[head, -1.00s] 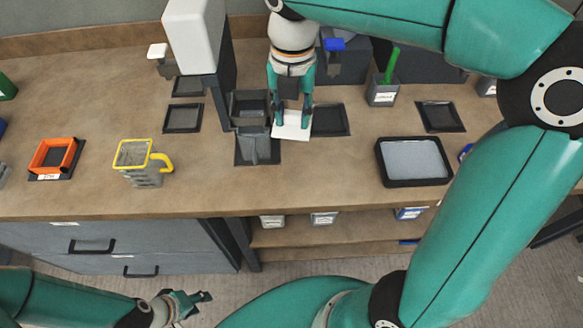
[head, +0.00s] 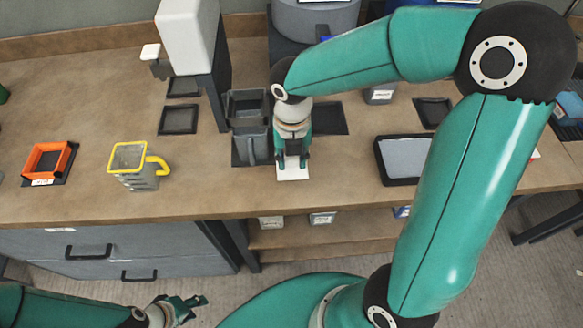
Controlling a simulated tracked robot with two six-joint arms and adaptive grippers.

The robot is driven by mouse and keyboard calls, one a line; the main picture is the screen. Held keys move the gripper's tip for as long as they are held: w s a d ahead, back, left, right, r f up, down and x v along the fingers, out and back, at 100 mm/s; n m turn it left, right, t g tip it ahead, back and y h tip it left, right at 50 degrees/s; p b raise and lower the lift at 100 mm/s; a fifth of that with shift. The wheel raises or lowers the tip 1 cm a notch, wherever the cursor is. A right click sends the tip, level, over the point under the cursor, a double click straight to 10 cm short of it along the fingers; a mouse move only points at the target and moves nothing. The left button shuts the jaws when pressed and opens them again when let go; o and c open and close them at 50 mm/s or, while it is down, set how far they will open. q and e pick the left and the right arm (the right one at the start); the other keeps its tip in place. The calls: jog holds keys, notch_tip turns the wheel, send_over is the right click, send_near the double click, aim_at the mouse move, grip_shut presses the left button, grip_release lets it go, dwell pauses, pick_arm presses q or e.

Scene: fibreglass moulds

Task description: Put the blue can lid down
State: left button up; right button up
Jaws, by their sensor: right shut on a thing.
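My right gripper (head: 292,159) points down near the front of the bench, with its fingers on a flat white piece (head: 293,174). The piece lies level in the picture at the fingertips; I cannot tell whether it touches the bench top. Only its white face shows, so I cannot confirm that it is the blue can lid. A small blue patch (head: 325,38) shows at the back, mostly hidden by my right arm. My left gripper (head: 190,303) is low at the bottom left, in front of the bench and away from everything; its finger opening is too small to read.
Dark grey containers (head: 249,120) stand just left of my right gripper. A yellow-rimmed jug (head: 138,178) and an orange frame (head: 47,160) are further left. A black-rimmed tray (head: 405,157) is to the right.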

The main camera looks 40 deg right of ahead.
aim_at(292, 165)
jog(key=shift+f, duration=2.25)
jog(key=shift+f, duration=0.15)
jog(key=o, duration=1.1)
jog(key=shift+r, duration=0.2)
notch_tip(292, 165, up, 12)
